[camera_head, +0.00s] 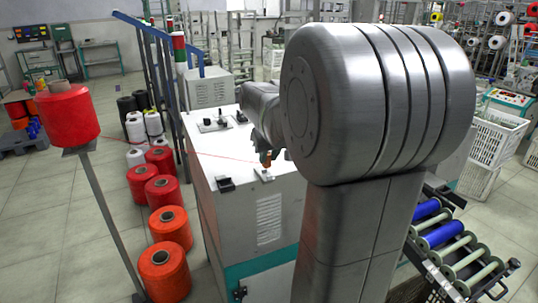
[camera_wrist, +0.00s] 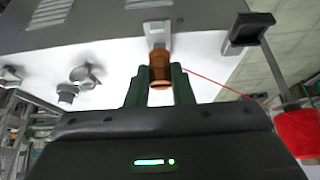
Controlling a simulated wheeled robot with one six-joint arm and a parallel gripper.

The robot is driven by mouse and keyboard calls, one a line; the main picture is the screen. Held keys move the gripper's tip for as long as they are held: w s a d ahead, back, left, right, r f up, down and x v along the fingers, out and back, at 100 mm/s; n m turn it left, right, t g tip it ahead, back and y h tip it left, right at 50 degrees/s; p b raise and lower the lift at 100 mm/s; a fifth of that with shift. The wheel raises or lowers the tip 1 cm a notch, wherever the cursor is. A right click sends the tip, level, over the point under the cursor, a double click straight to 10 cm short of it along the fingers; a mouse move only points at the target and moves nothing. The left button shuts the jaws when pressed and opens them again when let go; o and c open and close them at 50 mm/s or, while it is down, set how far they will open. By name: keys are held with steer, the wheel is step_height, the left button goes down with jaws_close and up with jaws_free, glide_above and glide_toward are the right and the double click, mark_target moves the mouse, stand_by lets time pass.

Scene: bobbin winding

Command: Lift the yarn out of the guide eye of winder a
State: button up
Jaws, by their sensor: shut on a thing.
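The white winder (camera_head: 245,205) stands in the middle of the head view, with small fittings on its top. My gripper (camera_head: 266,157) is low over the top's front part. In the wrist view my gripper (camera_wrist: 159,88) has its dark green fingers shut on an orange-brown cylinder (camera_wrist: 160,70). A grey bracket (camera_wrist: 157,35) is right by the cylinder; I cannot tell whether they touch. Thin red yarn (camera_wrist: 215,84) runs from beside the fingers to the red cone (camera_wrist: 300,132). In the head view the cone (camera_head: 67,112) sits on a stand. I cannot make out the guide eye's opening.
A dark square block (camera_wrist: 250,29) is near the bracket, and a metal disc fitting (camera_wrist: 85,76) is on the other side. Red and orange cones (camera_head: 168,225) line the floor left of the winder. A roller conveyor (camera_head: 445,240) is at the right. My arm hides much of the winder.

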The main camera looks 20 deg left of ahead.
step_height(320, 180, up, 3)
steer(key=p, duration=0.2)
steer(key=shift+p, duration=0.3)
